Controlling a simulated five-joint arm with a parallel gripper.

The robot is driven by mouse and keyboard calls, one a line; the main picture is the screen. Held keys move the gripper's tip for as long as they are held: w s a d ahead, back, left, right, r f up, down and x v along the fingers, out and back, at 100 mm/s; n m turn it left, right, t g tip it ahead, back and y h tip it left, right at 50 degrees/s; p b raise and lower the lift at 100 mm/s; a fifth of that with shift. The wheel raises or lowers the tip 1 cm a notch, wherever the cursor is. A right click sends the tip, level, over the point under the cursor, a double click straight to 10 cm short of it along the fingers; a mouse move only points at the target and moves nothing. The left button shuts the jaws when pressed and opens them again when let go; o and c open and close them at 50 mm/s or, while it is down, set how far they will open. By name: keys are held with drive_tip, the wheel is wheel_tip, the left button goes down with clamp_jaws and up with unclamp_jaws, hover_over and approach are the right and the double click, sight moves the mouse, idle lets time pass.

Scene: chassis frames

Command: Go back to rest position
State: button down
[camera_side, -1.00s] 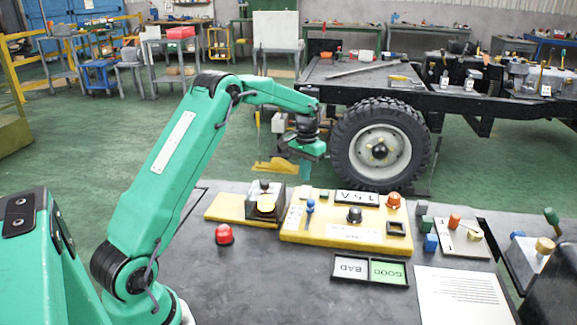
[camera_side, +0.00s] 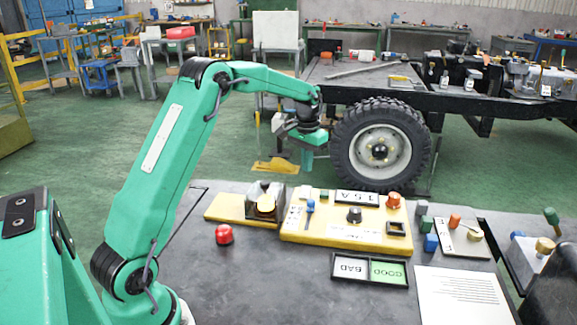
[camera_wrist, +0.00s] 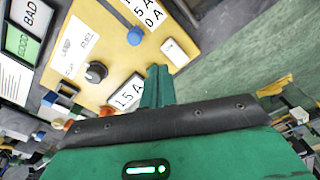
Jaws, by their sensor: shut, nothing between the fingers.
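My green gripper (camera_side: 307,152) hangs in the air beyond the far edge of the table, pointing down, above and behind the yellow panel. In the wrist view my gripper (camera_wrist: 157,72) shows its fingers closed together with nothing between them. The yellow panel (camera_side: 335,231) lies on the dark table (camera_side: 285,290). It carries a blue-topped lever (camera_side: 310,206), a black knob (camera_side: 354,215) and an orange knob (camera_side: 393,200). The panel also shows in the wrist view (camera_wrist: 118,58).
A red button (camera_side: 223,234) stands on the table, left of the panel. A truck wheel (camera_side: 380,150) stands behind the table.

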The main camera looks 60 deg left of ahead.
drive_tip(key=s+d+r+m+t, duration=0.1)
drive_tip(key=s+d+r+t, duration=0.1)
drive_tip(key=s+d+r, duration=1)
drive_tip(key=s+d+t, duration=0.1)
drive_tip(key=s+d, duration=0.1)
drive_tip(key=s, duration=0.4)
drive_tip(key=s+d+f+m+t, duration=0.1)
drive_tip(key=s+d, duration=0.2)
drive_tip(key=s, duration=0.2)
drive_tip(key=s+d+t, duration=0.1)
drive_tip(key=s+d, duration=0.1)
drive_tip(key=s, duration=0.4)
drive_tip(key=shift+s+d+f+m, duration=0.2)
drive_tip(key=shift+s+d+m, duration=0.1)
drive_tip(key=shift+m, duration=0.1)
